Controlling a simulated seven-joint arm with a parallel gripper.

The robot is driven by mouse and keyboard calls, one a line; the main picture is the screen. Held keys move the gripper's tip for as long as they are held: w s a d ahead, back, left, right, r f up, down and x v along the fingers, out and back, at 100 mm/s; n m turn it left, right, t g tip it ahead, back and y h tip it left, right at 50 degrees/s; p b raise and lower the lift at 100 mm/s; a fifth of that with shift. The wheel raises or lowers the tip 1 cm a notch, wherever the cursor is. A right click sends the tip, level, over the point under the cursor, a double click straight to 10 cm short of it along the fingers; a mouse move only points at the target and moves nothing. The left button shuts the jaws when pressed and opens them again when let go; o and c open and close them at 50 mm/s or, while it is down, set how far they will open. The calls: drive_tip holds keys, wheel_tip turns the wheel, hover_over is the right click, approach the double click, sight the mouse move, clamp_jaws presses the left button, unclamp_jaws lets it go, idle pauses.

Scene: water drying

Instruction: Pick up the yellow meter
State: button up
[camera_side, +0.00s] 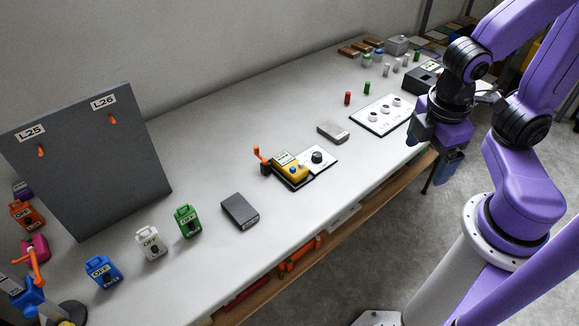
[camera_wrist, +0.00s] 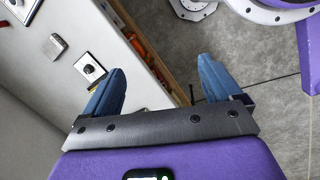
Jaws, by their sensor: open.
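The yellow meter (camera_side: 292,168) sits on a dark base in the middle of the table in the side view, with a small display and a blue knob on it. It touches or adjoins a white panel with one black knob (camera_side: 317,157); an orange-handled piece (camera_side: 262,160) stands at its left. My gripper (camera_side: 433,160) hangs near the table's front edge, well right of the meter. Its blue fingers are apart and empty in the wrist view (camera_wrist: 160,66).
A dark grey box (camera_side: 240,210) and green, white and blue OFF-labelled devices (camera_side: 188,221) stand left. A dark board (camera_side: 88,165) leans behind. Table around the meter's front is clear.

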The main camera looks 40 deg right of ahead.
sight(286, 160)
drive_tip(key=w+d+f+n+t+h, duration=0.25)
drive_tip(key=w+n+t+h, duration=0.2)
drive_tip(key=w, duration=0.35)
drive_tip(key=w+d+f+n+t+h, duration=0.2)
drive_tip(key=w+f+n+t+h, duration=0.15)
drive_tip(key=w+n+t, duration=0.4)
drive_tip(key=w+a+f+n+y, duration=0.2)
drive_tip(key=a+f+n+y, duration=0.25)
drive_tip(key=f, duration=0.25)
drive_tip(key=w+a+f+n+y, duration=0.2)
drive_tip(key=a+f+n+y, duration=0.1)
drive_tip(key=f+n+y, duration=0.3)
drive_tip(key=shift+t+h, duration=0.45)
drive_tip(key=shift+t, duration=0.05)
drive_tip(key=x, duration=1.7)
drive_tip(key=shift+s+a+f, duration=0.15)
drive_tip(key=shift+a+f, duration=0.1)
drive_tip(key=shift+f, duration=0.15)
drive_tip(key=shift+c, duration=0.3)
